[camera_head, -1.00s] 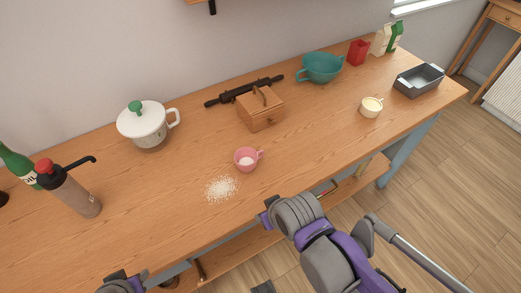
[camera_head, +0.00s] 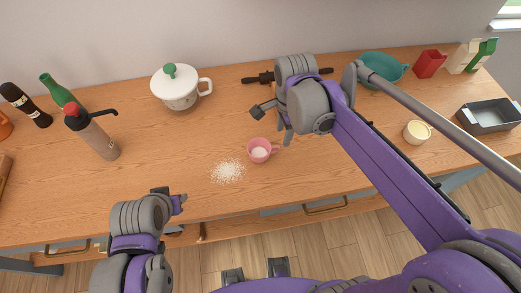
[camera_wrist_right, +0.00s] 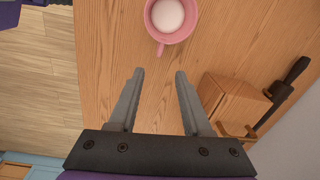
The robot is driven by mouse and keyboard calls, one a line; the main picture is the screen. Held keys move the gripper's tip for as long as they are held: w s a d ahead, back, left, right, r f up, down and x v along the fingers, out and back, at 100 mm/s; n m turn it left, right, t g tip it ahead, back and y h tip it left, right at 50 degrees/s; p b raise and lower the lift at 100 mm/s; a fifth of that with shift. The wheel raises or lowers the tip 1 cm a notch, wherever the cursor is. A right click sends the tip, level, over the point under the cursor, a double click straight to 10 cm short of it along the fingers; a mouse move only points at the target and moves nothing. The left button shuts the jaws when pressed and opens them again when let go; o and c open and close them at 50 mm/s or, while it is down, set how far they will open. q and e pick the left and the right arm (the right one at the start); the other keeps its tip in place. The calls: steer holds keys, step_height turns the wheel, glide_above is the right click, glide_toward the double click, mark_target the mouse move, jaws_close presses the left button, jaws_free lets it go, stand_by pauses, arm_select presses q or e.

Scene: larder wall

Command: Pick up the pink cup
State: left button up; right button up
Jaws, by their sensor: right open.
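The pink cup (camera_head: 259,150) stands upright on the wooden counter with white contents inside, its handle on the right side. It also shows at the top of the right wrist view (camera_wrist_right: 170,20), with its handle towards my fingers. My right gripper (camera_head: 271,124) is above the counter just behind and right of the cup. In the wrist view its two fingers (camera_wrist_right: 159,75) are apart with nothing between them, and the cup lies beyond the fingertips. My left gripper (camera_head: 178,204) is at the front edge of the counter; its fingers are too small to read.
White grains (camera_head: 228,171) lie left of the cup. A white lidded pot (camera_head: 177,92), a pump bottle (camera_head: 95,135) and a green bottle (camera_head: 60,92) stand at left. A wooden box (camera_wrist_right: 232,104) is beside my right gripper. A cream cup (camera_head: 416,132) and grey tin (camera_head: 490,117) stand at right.

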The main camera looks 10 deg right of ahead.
mark_target(278, 149)
steer(key=f, duration=0.6)
steer(key=a+f, duration=0.1)
steer(key=f, duration=0.1)
steer(key=shift+f, duration=0.4)
jaws_close()
stand_by(1.0)
